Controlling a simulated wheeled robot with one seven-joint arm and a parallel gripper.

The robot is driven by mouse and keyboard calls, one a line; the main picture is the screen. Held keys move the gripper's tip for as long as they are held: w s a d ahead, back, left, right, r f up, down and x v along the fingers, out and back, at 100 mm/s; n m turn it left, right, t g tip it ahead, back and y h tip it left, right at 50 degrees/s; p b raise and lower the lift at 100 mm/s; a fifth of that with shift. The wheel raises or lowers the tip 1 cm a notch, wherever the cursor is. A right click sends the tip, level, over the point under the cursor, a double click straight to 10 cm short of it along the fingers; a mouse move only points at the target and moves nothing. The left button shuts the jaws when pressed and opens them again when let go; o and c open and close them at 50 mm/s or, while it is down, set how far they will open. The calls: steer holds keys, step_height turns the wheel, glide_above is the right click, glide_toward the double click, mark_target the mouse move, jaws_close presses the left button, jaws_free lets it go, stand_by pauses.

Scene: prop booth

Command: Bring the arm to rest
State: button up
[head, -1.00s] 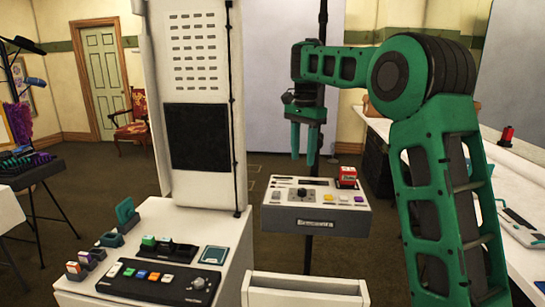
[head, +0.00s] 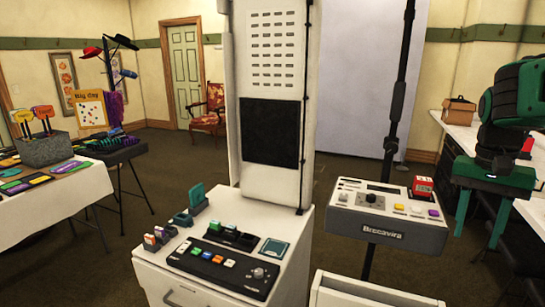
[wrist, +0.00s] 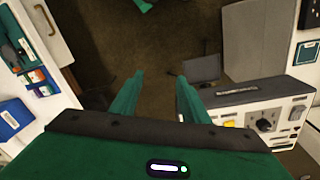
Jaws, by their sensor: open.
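My arm shows at the right edge of the head view, folded in and green. My gripper (head: 480,222) hangs fingers down there, right of the Breeavira control box (head: 390,236). Its two green fingers are apart with nothing between them. In the wrist view my gripper (wrist: 160,78) is open over dark floor. Part of the control box (wrist: 262,115) shows right of the fingers in that view.
A white cabinet (head: 165,282) with a button panel (head: 222,272) stands at centre left. A dark pole (head: 392,120) rises behind the control box. A prop table (head: 85,190) is at the left. A white counter (head: 455,125) with a brown box (head: 458,110) is at the right.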

steer(key=s+a+f+n, duration=0.1)
steer(key=s+f, duration=0.4)
steer(key=s, duration=0.3)
steer(key=s+a+f+n+y, duration=0.1)
steer(key=s+f, duration=0.4)
steer(key=s, duration=0.4)
steer(key=shift+s+n, duration=0.3)
steer(key=shift+w+f, duration=0.25)
steer(key=shift+w, duration=0.4)
